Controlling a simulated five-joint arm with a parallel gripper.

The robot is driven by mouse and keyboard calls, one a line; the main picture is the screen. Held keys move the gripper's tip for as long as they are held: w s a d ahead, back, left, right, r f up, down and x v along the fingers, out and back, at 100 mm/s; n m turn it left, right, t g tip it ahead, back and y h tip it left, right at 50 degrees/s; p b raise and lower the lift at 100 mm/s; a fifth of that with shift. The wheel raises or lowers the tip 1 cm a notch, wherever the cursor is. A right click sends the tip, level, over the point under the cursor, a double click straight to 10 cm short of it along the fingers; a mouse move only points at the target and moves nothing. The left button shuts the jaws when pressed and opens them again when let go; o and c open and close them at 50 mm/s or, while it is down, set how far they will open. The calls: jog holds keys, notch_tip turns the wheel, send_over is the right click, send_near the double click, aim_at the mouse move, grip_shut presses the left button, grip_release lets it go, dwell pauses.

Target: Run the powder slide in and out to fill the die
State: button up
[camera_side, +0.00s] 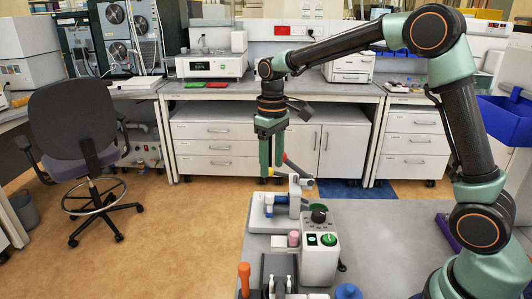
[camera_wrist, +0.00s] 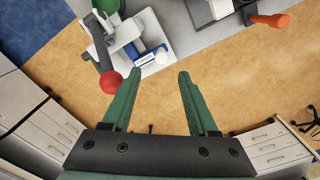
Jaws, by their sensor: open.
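The die is not clear to see.
A control box (camera_side: 319,258) with a black knob and green button stands in front of the press. A pink cylinder (camera_side: 293,239), an orange handle (camera_side: 243,278) and a blue knob (camera_side: 348,291) are nearby. The bench right of the box (camera_side: 385,240) is mostly clear.

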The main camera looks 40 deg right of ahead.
aim_at(269, 194)
jog(key=shift+r, duration=1.65)
jog(key=f, duration=1.2)
jog(key=shift+w+a+f, duration=0.1)
jog(key=shift+w+a, duration=0.05)
jog(key=shift+a, duration=0.05)
grip_shut()
dwell(0.6)
